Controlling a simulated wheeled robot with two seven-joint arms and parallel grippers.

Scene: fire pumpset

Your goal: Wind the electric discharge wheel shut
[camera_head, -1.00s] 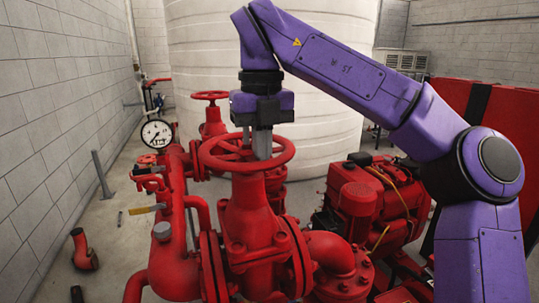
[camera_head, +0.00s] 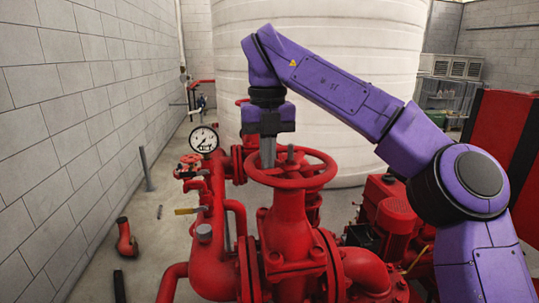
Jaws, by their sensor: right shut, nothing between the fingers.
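A red handwheel (camera_head: 303,183) lies level on top of the large red valve (camera_head: 288,225) in the middle of the head view. A short stem stands up at its hub. My right gripper (camera_head: 268,163) points straight down at the left part of the wheel, left of the stem. Its grey fingers are shut together with nothing between them, and their tips are down at the ring's opening. I cannot tell whether they touch the rim or a spoke. My left gripper is not in view.
A pressure gauge (camera_head: 204,140) and a small red valve wheel (camera_head: 190,162) stand left of the valve. A second handwheel behind is mostly hidden by my gripper. A white tank (camera_head: 345,100) stands behind.

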